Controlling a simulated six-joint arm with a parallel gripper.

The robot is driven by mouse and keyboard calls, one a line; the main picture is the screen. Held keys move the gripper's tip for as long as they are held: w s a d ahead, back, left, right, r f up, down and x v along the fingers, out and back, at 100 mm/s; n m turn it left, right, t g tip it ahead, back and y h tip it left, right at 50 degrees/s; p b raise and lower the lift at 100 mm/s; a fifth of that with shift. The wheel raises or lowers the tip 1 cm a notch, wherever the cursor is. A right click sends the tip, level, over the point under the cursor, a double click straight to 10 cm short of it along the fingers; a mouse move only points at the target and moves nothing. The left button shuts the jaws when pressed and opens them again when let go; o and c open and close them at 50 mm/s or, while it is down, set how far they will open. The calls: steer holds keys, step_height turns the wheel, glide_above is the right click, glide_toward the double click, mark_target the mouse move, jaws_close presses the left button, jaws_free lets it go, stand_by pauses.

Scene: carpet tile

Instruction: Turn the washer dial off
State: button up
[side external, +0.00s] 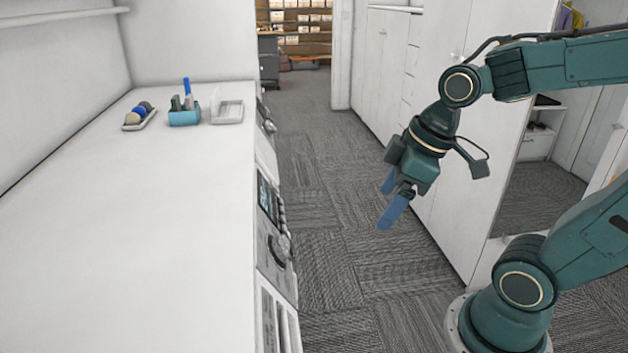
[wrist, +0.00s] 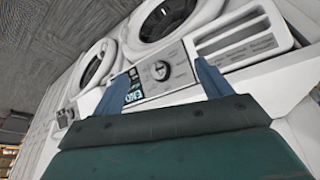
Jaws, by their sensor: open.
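The washer dial (side external: 280,249) sticks out from the washer's front panel on the left in the side view. In the wrist view the dial (wrist: 161,70) is a round dark-centred knob on a light panel, with markings around it. A lit display (wrist: 134,91) is beside it. My gripper (side external: 391,200) is open and empty, with blue fingers pointing down and to the left. It hangs over the aisle, to the right of the dial and clear of it. In the wrist view the dial appears between the two fingertips. The dial's exact pointer setting is too small to read.
A white counter (side external: 130,230) runs above the machines. It holds a tray with rounded items (side external: 139,117), a blue caddy (side external: 184,117) and a white dish (side external: 228,112). A second machine (wrist: 92,67) stands beside the washer. White cabinets (side external: 400,60) line the other side; the carpet (side external: 325,220) between is clear.

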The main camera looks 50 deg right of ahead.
steer(key=w+d+f+n+g+y, duration=0.1)
steer(key=w+f+n+y, duration=0.4)
steer(key=w+f+n, duration=0.25)
steer(key=n+t+y, duration=0.3)
steer(key=t+y, duration=0.2)
glide_toward(292, 245)
steer(key=s+a+v, duration=0.1)
steer(key=v, duration=0.3)
steer(key=shift+w+d, duration=0.1)
steer(key=shift+d, duration=0.2)
steer(key=shift+a, duration=0.15)
steer(key=shift+w+x, duration=0.15)
steer(key=shift+x, duration=3.25)
steer(key=shift+w+x, duration=0.15)
steer(key=shift+x, duration=3.25)
steer(key=shift+r, duration=0.1)
